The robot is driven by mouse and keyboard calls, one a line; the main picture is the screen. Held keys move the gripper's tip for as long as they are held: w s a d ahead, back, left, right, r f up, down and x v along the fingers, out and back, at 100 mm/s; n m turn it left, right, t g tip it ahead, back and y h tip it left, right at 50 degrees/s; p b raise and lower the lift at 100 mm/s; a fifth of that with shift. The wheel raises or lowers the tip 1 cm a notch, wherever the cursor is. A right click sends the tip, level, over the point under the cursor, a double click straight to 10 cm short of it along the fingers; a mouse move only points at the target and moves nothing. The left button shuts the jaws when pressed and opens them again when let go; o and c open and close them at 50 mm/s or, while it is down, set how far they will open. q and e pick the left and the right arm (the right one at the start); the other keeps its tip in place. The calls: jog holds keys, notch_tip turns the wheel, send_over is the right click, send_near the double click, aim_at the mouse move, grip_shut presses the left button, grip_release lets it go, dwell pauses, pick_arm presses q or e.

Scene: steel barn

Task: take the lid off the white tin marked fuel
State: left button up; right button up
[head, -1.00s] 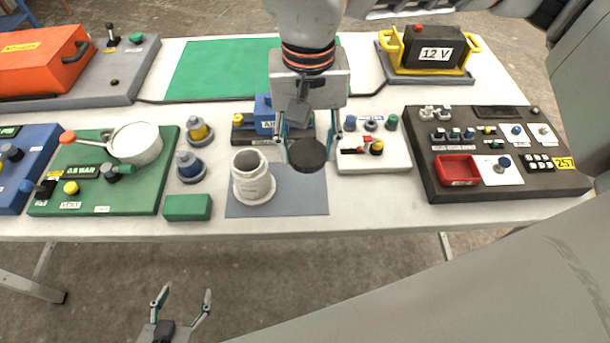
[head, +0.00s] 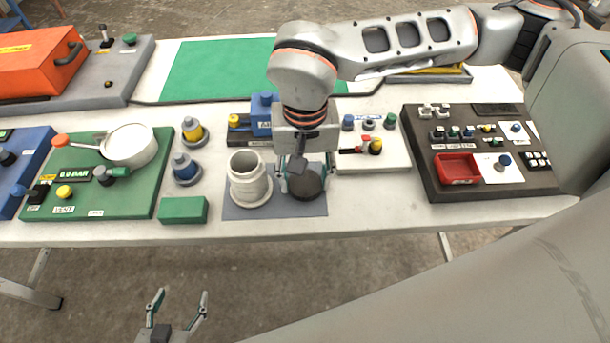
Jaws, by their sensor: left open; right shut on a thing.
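The white tin (head: 248,187) stands upright and open-topped on a blue-grey mat (head: 266,211). Its marking is too small to read. The round dark lid (head: 307,185) is off the tin, just to its right, low over the mat or touching it; I cannot tell which. My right gripper (head: 305,179) points down from above with its fingers on either side of the lid, shut on it. My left gripper (head: 178,299) is open and empty, below the table's front edge.
A white switch panel (head: 372,157) and a dark control panel (head: 480,184) lie to the right.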

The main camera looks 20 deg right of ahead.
aim_at(305, 183)
jog(key=shift+f, duration=0.15)
jog(key=o, duration=1.2)
jog(key=shift+o, duration=0.2)
notch_tip(305, 183, up, 12)
jog(key=p, duration=0.1)
